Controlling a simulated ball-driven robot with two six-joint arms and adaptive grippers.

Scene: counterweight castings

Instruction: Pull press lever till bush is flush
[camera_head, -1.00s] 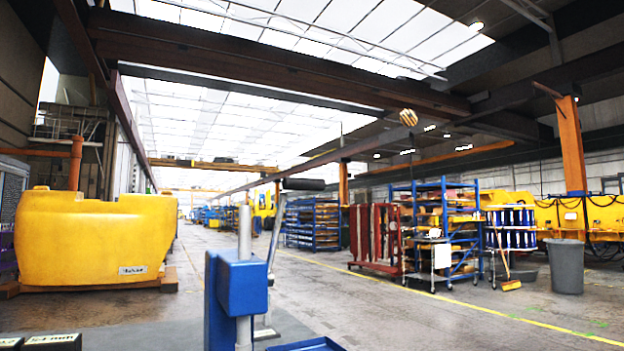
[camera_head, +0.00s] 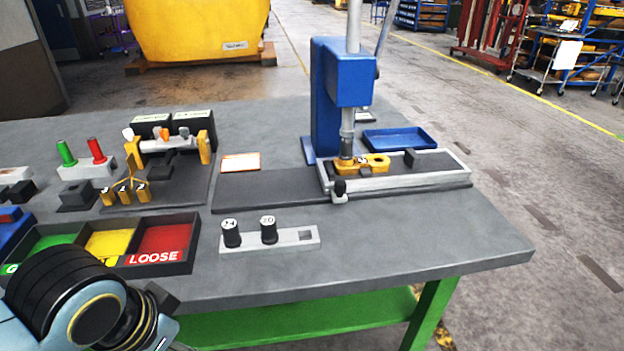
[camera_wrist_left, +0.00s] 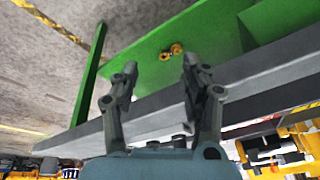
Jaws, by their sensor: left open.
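The blue arbor press (camera_head: 343,75) stands on the table with its grey ram (camera_head: 347,132) down over a yellow casting (camera_head: 374,162). The casting lies in a grey fixture (camera_head: 425,180). The grey press lever (camera_head: 384,38) rises at the right of the press head, its upper end cut off by the picture's top. The bush is too small or hidden to tell its height. My left arm is at the lower left of the head view, well away from the press. In the left wrist view my left gripper (camera_wrist_left: 156,82) is open and empty beside the table edge. My right gripper is out of view.
A block with black plugs (camera_head: 310,236) sits before the press. A blue tray (camera_head: 400,139) is behind the fixture. A three-colour sorting tray (camera_head: 190,262) and a gauge stand (camera_head: 205,145) are on the left. The table's right front is clear. A green shelf (camera_wrist_left: 210,35) runs below.

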